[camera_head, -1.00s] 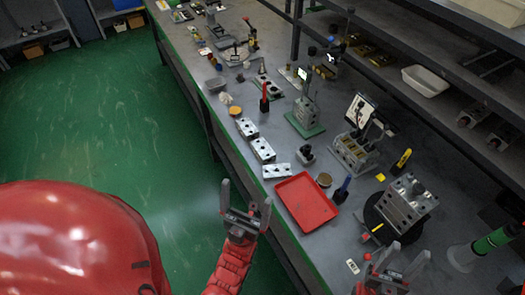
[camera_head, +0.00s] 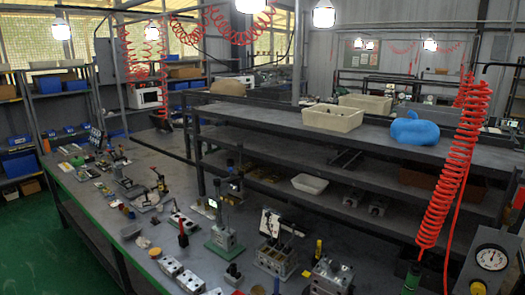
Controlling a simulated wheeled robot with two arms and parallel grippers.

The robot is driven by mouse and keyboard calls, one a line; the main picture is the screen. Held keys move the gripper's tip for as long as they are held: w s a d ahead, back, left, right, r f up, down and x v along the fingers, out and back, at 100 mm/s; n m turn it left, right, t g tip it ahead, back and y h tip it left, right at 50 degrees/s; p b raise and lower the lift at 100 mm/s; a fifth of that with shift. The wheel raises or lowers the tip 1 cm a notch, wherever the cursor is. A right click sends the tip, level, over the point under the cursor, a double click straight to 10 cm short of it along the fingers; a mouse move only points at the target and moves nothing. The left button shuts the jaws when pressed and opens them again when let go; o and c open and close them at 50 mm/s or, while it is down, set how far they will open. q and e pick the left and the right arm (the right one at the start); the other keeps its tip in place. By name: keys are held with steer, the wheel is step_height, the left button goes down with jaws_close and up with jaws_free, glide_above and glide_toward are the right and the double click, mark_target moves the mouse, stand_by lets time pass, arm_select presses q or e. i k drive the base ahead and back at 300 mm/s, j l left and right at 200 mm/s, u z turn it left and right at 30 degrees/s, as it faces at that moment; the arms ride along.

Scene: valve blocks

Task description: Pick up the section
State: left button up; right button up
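Several silvery valve block sections with dark holes lie in a row along the table's near edge. One section (camera_head: 171,266) lies at the row's far end, and another section (camera_head: 191,282) lies just below it. The third in the row is cut by the bottom edge of the view. A larger metal valve block (camera_head: 331,276) stands at the lower right, also partly cut off. Which section the task means I cannot tell. Neither of my grippers is in view.
A green-based fixture (camera_head: 222,240) and a metal block assembly (camera_head: 276,258) stand on the table behind the row. A shelf rack holds a white tray (camera_head: 310,184), a beige bin (camera_head: 333,118) and a blue bag (camera_head: 414,131). A red coiled hose (camera_head: 450,190) hangs at right.

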mark_target(221, 232)
steer(key=j+z, duration=0.15)
steer(key=z, duration=0.2)
steer(key=i+j+z, duration=0.1)
steer(key=z, duration=0.25)
steer(key=j+z, duration=0.5)
steer(key=j, duration=0.3)
steer(key=j+z, duration=0.2)
steer(key=j, duration=0.35)
steer(key=k+j+z, duration=0.2)
steer(key=j, duration=0.25)
steer(key=j+z, duration=0.15)
steer(key=j, duration=0.4)
steer(key=k+j, duration=0.1)
steer(key=j, duration=0.95)
steer(key=k+j, duration=0.15)
steer(key=j, duration=0.4)
steer(key=i, duration=0.35)
steer(key=z, duration=0.05)
